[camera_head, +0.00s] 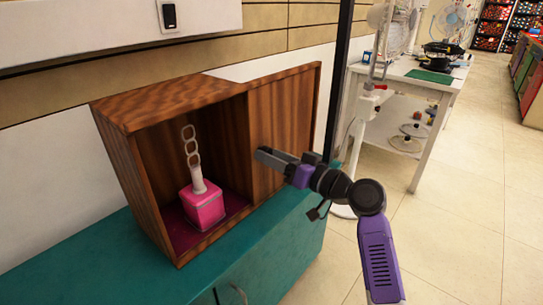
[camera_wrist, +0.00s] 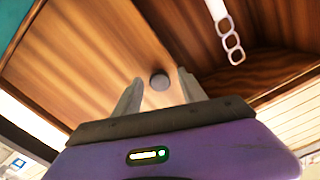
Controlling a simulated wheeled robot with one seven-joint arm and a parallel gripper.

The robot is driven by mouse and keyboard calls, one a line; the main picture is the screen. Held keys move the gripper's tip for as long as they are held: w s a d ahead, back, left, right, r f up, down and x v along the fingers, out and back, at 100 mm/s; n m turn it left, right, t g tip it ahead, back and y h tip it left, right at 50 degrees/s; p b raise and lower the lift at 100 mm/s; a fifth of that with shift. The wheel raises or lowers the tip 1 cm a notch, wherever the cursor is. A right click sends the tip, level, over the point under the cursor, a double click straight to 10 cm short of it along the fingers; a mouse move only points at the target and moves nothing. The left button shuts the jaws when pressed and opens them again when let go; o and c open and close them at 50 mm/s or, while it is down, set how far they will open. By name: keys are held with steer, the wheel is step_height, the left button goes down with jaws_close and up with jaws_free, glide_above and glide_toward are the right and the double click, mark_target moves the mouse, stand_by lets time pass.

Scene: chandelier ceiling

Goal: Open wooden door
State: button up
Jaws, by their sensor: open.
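The wooden door (camera_head: 288,125) is hinged at the right side of a brown wooden cabinet (camera_head: 175,105) and stands swung wide open, so the inside shows. In the wrist view, the door (camera_wrist: 85,60) fills the upper left and bears a small round grey knob (camera_wrist: 160,82). My gripper (camera_head: 268,157) is in front of the door, near the cabinet's right edge. In the wrist view, my gripper's fingers (camera_wrist: 160,90) are apart, with the knob appearing between their tips. I cannot tell whether they touch it. The knob is not discernible in the head view.
A pink block (camera_head: 201,206) with a pale chain stands inside the cabinet; the chain also shows in the wrist view (camera_wrist: 228,38). The cabinet rests on a teal counter (camera_head: 265,250). A dark post (camera_head: 337,75) stands behind the door. A white table (camera_head: 400,75) is farther right, beside open floor.

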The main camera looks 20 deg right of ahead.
steer(key=p+v, duration=0.1)
steer(key=v, duration=0.6)
stand_by(0.3)
